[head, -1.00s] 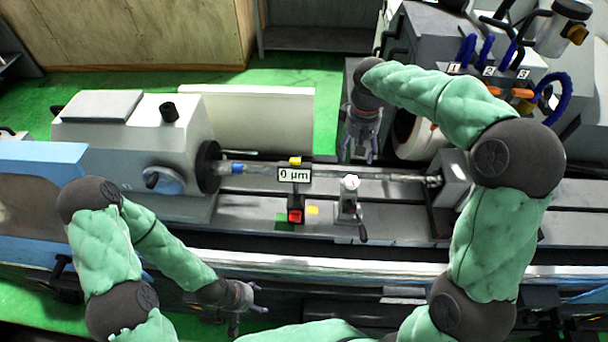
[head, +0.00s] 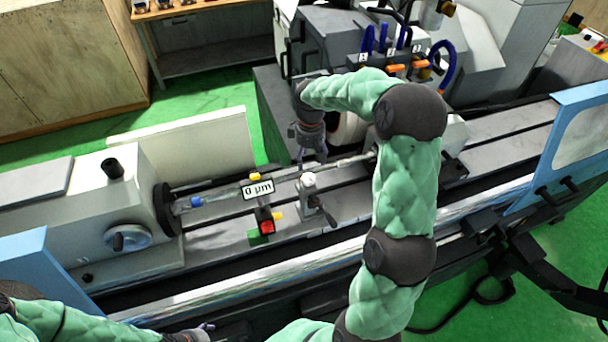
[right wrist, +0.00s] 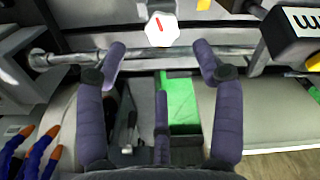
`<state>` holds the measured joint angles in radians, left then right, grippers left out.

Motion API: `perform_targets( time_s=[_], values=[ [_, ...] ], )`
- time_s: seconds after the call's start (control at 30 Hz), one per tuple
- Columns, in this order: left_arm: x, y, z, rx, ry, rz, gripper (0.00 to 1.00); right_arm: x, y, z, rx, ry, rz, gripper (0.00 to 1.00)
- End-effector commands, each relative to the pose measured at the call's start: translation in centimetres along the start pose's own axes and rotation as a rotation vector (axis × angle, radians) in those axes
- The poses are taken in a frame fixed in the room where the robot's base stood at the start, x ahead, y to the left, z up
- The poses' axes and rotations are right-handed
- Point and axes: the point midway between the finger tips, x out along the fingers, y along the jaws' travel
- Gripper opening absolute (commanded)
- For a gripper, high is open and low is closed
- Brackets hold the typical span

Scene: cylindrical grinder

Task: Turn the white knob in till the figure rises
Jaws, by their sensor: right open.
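The white knob (head: 308,180) sits on top of a small grey stand on the machine bed, with a black lever at its side. In the right wrist view the knob (right wrist: 162,29) is a white many-sided cap with a red mark, ahead of my fingertips and apart from them. A sign (head: 257,189) reads "0 µm" to the left of the knob. My right gripper (head: 313,160) is just behind and above the knob, pointing down. Its fingers (right wrist: 160,60) are spread and empty. My left gripper (head: 203,329) is at the bottom edge, mostly cut off.
A red-buttoned box (head: 266,224) stands left of the knob stand. A shaft runs behind the stand, from the grey headstock (head: 95,210) towards the right. The grinding wheel (head: 347,128) is close behind my right gripper. Blue hoses (head: 440,60) hang at the back.

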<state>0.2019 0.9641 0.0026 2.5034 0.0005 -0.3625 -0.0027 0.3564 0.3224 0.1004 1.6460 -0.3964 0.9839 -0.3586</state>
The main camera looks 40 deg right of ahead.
Motion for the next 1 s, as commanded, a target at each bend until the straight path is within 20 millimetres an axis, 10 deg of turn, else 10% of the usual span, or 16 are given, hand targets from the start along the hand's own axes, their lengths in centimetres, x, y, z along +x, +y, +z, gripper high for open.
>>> perform_targets(
  time_s=[0.4, 0.9, 1.0],
  values=[
    [-1.1, 0.4, 0.0, -0.001, 0.001, 0.0, 0.68, 6.9, -0.1, 0.0, 0.0, -0.003, -0.002, 0.68],
    [-1.3, 0.4, 0.0, -0.001, 0.001, 0.0, 0.68, 8.6, -0.1, 0.0, 0.0, 0.0, 0.0, 0.68],
    [-1.3, 0.4, 0.0, -0.001, 0.001, 0.0, 0.68, 8.6, -0.1, 0.0, 0.0, 0.0, 0.0, 0.45]
  ],
)
